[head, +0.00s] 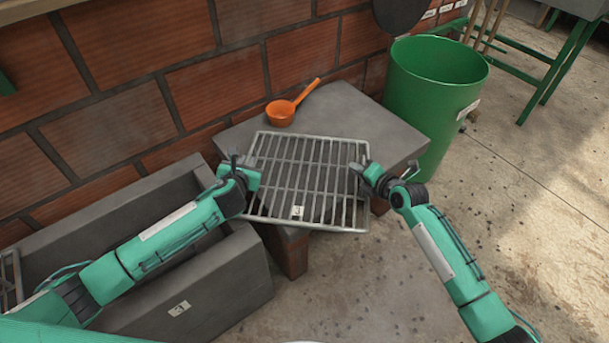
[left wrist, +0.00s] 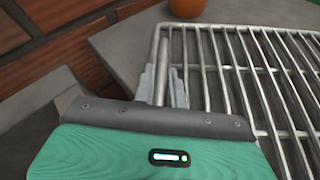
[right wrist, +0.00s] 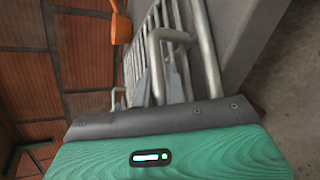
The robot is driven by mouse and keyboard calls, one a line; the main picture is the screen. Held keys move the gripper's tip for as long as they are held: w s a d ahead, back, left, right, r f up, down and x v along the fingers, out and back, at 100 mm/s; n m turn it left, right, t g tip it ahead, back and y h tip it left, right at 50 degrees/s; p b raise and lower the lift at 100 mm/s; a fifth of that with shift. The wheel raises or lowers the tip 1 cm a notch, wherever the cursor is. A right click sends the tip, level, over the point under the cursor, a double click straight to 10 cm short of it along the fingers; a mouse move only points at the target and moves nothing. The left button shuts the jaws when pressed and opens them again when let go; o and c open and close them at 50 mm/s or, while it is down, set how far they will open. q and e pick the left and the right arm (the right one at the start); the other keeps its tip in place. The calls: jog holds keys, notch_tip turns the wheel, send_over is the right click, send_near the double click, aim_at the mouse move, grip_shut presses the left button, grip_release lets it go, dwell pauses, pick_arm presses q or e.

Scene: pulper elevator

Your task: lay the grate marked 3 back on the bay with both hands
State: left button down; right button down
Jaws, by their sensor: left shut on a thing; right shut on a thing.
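The metal grate (head: 318,172) with a white tag marked 3 (head: 297,212) is over the grey slab (head: 350,113), its near edge reaching past the slab's front. I cannot tell whether it touches the slab. My left gripper (head: 240,168) is shut on the grate's left side, and the left wrist view shows the fingers (left wrist: 163,85) around a bar there. My right gripper (head: 366,175) is shut on the grate's right side, and the right wrist view shows the fingers (right wrist: 170,85) at a raised bar. The bay (head: 125,215) is the grey open trough at the left, with a tag marked 3 (head: 179,308).
An orange ladle (head: 281,112) lies on the slab behind the grate. A green bin (head: 435,95) stands at the slab's right. A brick wall (head: 150,80) runs behind everything. Another metal grate (head: 10,275) shows at the trough's left end. The floor at right is mostly clear.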

pick_arm(q)
jog(key=shift+r, duration=0.3)
pick_arm(e)
jog(key=shift+w+r, duration=0.1)
jog(key=shift+r, duration=0.25)
